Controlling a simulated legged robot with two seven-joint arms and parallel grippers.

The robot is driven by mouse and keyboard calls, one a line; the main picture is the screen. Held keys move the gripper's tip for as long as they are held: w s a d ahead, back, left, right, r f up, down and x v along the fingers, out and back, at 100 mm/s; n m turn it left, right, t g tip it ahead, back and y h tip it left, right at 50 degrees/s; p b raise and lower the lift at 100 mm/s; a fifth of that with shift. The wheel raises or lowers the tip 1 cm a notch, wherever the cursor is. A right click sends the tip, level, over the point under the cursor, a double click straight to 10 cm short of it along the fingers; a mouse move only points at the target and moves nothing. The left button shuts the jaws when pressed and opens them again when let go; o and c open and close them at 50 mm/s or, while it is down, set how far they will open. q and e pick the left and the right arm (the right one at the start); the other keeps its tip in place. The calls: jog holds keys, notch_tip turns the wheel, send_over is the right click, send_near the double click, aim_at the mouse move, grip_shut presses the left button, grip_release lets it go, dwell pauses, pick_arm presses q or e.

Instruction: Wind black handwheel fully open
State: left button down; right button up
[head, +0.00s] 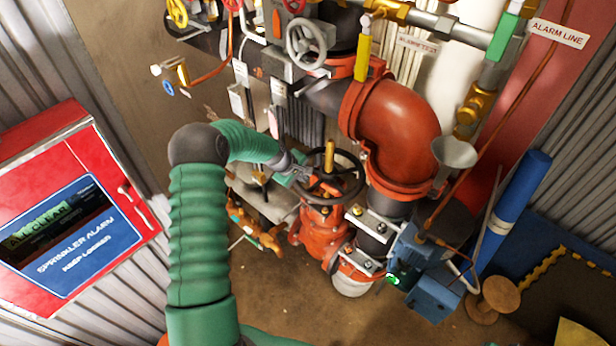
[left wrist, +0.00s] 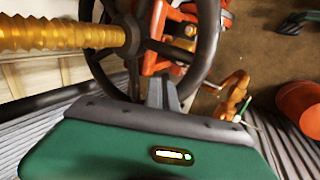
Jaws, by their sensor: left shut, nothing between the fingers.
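The black handwheel (head: 346,181) sits on top of a red valve (head: 322,225) at the middle of the head view, with a yellow stem (head: 329,156) rising from its centre. In the left wrist view the wheel's rim (left wrist: 208,50) and the ribbed yellow stem (left wrist: 60,37) fill the upper left. My left gripper (head: 300,168) comes in from the left and is at the wheel's left side. In the left wrist view its shut fingers (left wrist: 162,93) are close to the rim, with nothing seen between them; whether they touch it I cannot tell. My right gripper is not in view.
A large red pipe elbow (head: 400,125) stands right behind the wheel. A grey handwheel (head: 306,44) is above. A red sprinkler alarm box (head: 72,215) is at the left. A grey funnel (head: 454,153) and a blue pipe (head: 518,205) are at the right. Bare floor (head: 290,310) shows below.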

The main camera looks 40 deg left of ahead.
pick_arm(q)
jog(key=w+d+f+p, duration=0.1)
jog(key=w+d+p, duration=0.1)
jog(key=d, duration=1)
jog(key=shift+d, duration=0.25)
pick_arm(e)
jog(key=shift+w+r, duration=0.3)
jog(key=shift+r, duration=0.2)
pick_arm(q)
jog(key=shift+a+p, duration=0.1)
jog(key=shift+p, duration=0.2)
